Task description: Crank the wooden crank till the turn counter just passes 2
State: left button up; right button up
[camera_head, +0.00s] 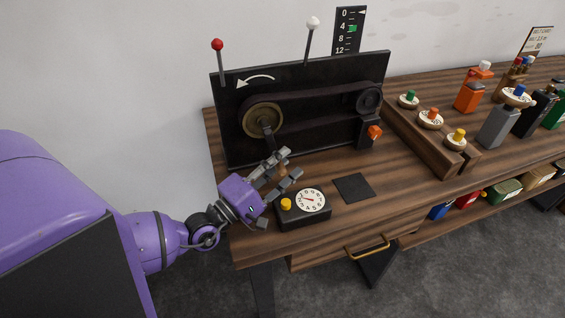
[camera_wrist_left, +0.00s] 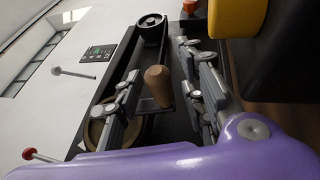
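The wooden crank handle (camera_wrist_left: 157,85) is a tan, rounded grip between the two fingers of my left gripper (camera_wrist_left: 165,92) in the left wrist view. The fingers stand apart, with visible gaps on both sides of the handle. In the head view my left gripper (camera_head: 282,170) is in front of the black belt machine (camera_head: 310,140), below its brass pulley (camera_head: 262,118); the handle is mostly hidden there. A white round dial (camera_head: 309,200) on a black box with a yellow button (camera_head: 286,204) lies beside the gripper. I cannot read its needle for sure. My right gripper is not in view.
A black scale (camera_head: 348,30) marked 0 to 12 stands behind the machine, with a green mark near 4. Red (camera_head: 217,44) and white (camera_head: 313,23) knobbed levers rise behind it. A black pad (camera_head: 354,187) lies flat.

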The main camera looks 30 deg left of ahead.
pick_arm(q)
jog(key=v, duration=1.1)
jog(key=shift+s+a+f, duration=0.15)
jog(key=shift+s, duration=0.2)
